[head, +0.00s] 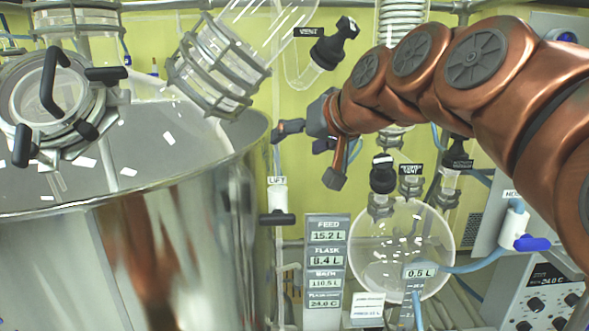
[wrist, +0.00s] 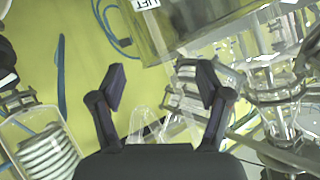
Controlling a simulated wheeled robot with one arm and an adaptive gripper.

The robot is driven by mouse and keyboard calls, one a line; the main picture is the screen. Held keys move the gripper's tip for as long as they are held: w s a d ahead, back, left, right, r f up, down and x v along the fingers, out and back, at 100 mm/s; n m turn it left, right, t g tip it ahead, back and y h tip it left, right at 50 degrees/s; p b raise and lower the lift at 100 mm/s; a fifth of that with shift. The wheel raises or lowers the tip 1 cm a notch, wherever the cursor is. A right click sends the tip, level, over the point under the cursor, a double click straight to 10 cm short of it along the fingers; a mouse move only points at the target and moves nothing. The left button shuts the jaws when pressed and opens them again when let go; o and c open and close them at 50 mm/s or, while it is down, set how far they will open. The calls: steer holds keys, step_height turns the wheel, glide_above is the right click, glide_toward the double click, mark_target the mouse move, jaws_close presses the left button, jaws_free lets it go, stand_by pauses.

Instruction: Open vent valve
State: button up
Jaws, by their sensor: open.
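The vent valve (head: 335,45) is a black knob on a slanted glass tube, beside a black label (head: 308,32) reading VENT, at the top middle of the head view. My gripper (head: 308,155) is below it and slightly left, with a clear gap between them. Its dark fingers are apart and empty. In the wrist view my gripper (wrist: 162,82) shows the same open fingers, with nothing between them but the background. I cannot make out the vent valve in the wrist view.
A large steel bath (head: 70,250) fills the left, with a caged glass neck (head: 215,65) above it. A second black knob (head: 383,175) stands on the round receiving flask (head: 400,245).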

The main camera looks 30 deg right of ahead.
steer(key=shift+n+g, duration=0.3)
steer(key=shift+g, duration=0.4)
steer(key=shift+s+a+f, duration=0.3)
steer(key=shift+a+f, duration=0.1)
steer(key=shift+f, duration=0.3)
steer(key=shift+s+a+f, duration=0.35)
steer(key=shift+a+f, duration=0.1)
steer(key=shift+f, duration=0.3)
steer(key=shift+s+a+f, duration=0.3)
steer(key=shift+a+f, duration=0.1)
steer(key=shift+f, duration=0.3)
